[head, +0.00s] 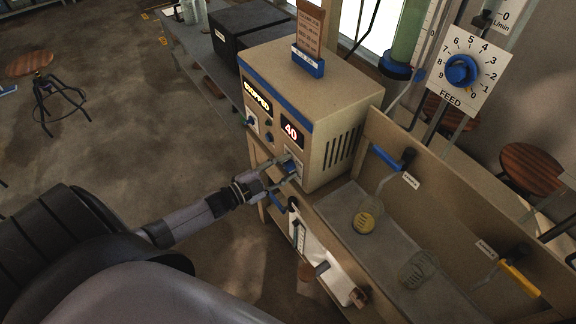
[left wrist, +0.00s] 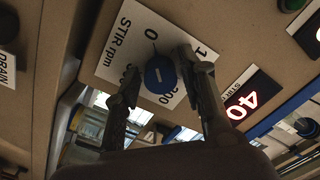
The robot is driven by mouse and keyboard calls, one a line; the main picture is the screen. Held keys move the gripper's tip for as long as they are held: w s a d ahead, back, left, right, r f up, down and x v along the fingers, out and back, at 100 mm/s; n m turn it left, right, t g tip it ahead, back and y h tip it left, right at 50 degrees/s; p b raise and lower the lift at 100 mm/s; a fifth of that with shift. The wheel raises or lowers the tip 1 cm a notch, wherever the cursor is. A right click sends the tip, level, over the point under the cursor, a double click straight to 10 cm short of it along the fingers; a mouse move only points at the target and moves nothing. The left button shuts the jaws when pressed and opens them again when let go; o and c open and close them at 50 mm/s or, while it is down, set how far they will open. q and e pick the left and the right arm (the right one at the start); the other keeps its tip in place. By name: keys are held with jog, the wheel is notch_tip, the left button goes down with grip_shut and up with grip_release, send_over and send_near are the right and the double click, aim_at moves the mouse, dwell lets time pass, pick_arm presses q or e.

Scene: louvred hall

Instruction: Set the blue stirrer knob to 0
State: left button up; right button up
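The blue stirrer knob (left wrist: 160,74) sits on a white dial plate marked "STIR rpm" (left wrist: 122,42) in the left wrist view. It has a short pale mark on its face; the "0" label is above it in that picture, and other labels are partly hidden by the fingers. My left gripper (left wrist: 159,64) has one finger on each side of the knob, and slight gaps seem to show beside it. In the head view my left gripper (head: 285,170) reaches the lower front of the beige machine (head: 322,108) and covers much of the dial. My right gripper is not in view.
A red "40" display (head: 291,132) and a yellow "STOPPED" display (head: 257,97) are on the machine front. A blue FEED knob (head: 461,70) is at upper right. A beige trough (head: 400,225) with blue and yellow handles stands beside the machine.

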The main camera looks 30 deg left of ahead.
pick_arm(q)
jog(key=shift+o, duration=1)
jog(key=p+v, duration=0.1)
jog(key=v, duration=0.6)
jog(key=shift+p, duration=0.4)
jog(key=v, duration=1.2)
jog(key=shift+d, duration=0.1)
jog(key=shift+c, duration=0.3)
